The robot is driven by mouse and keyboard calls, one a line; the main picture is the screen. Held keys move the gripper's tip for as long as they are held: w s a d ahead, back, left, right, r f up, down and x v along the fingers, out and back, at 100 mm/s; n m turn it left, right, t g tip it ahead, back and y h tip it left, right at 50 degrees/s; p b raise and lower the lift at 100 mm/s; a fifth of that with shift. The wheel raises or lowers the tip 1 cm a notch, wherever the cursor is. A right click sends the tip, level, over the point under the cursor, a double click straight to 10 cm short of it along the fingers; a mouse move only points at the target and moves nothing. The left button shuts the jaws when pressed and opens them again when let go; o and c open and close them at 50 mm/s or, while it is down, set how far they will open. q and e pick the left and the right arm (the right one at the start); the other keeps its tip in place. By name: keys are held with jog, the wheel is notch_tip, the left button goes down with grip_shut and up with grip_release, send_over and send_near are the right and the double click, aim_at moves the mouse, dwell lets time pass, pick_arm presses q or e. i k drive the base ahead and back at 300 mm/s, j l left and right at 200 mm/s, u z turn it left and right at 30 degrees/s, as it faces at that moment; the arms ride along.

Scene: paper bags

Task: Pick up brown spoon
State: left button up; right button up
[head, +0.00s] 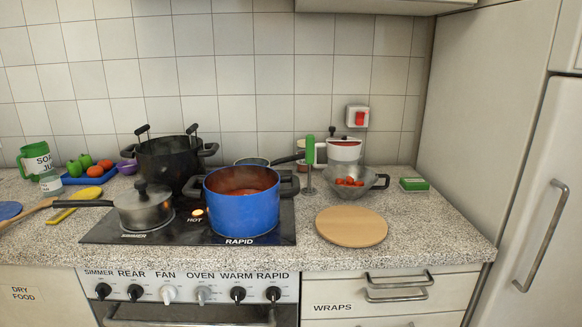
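A brown wooden spoon (29,212) lies on the speckled counter at the far left of the head view. It slants from the left picture edge up toward the yellow utensil, and its left end is cut off by the picture edge. Neither of my grippers is in view.
A blue pot (241,207) and black pot (168,165) stand on the hob. The front-left counter is bare.

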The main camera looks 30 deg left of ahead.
aim_at(47, 202)
jog(key=u, duration=2.5)
